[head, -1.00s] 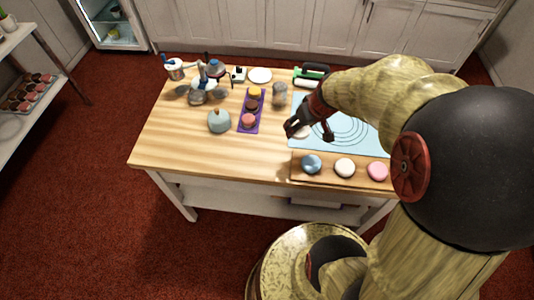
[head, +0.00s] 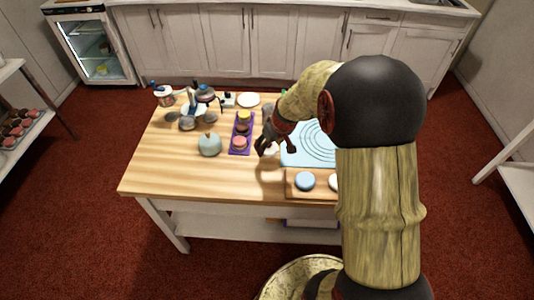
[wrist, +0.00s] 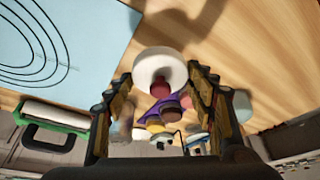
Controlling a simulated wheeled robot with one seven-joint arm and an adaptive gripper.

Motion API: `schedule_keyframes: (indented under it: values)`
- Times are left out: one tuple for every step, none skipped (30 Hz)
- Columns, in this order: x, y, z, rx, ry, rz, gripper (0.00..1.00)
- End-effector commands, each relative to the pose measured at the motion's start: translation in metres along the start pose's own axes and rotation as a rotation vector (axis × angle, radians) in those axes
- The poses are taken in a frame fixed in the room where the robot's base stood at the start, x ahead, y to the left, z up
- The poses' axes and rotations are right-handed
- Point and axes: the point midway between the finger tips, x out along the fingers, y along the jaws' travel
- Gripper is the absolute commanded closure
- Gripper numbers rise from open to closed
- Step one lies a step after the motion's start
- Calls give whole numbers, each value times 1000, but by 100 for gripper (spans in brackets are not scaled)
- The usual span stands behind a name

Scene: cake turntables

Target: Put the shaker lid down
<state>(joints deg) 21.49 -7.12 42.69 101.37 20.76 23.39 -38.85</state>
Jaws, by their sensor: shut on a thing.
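The shaker lid is a white round piece, seen between the fingertips in the wrist view (wrist: 158,62). A white bit of it shows under the fingers in the head view (head: 271,151). My gripper (head: 276,145) is shut on the lid, with one finger on each side of it, as the wrist view shows (wrist: 161,80). It is low over the wooden table (head: 165,170), between the purple tray (head: 232,151) and the blue mat (head: 300,158). I cannot tell whether the lid touches the tabletop. The shaker body is hidden or too blurred to make out.
The purple tray holds a few cupcakes. A teal lidded pot (head: 209,146) stands left of it. A wooden board (head: 294,194) with macarons lies at the front right. Turntables and jars (head: 190,112) crowd the back left. The front left tabletop is clear.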

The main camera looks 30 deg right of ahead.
Motion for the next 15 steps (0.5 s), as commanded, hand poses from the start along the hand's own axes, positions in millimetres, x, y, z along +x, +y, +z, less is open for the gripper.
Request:
schedule_keyframes:
  values:
    - [8, 0, -2, -1, 0, 0, 58]
    - [11, 0, -3, -1, 0, 0, 58]
    - [14, 0, -4, -1, 0, 0, 58]
    - [15, 0, -4, -1, 0, 0, 58]
    - [16, 0, -5, -1, 0, 0, 58]
    - [17, 0, -6, -1, 0, 0, 58]
    - [18, 0, -6, -1, 1, 0, 58]
    - [20, 0, -7, -1, 1, 0, 58]
    - [24, 1, -8, -1, 0, 0, 58]
    - [28, 1, -8, -1, 0, 0, 58]
    - [32, 0, -9, -1, -1, -1, 58]
    - [39, 1, -4, 0, -2, -1, 58]
    - [44, 1, -2, 0, -2, 0, 58]
    - [48, 1, 0, 0, -1, 0, 58]
    - [53, 1, 1, 0, 0, 0, 58]
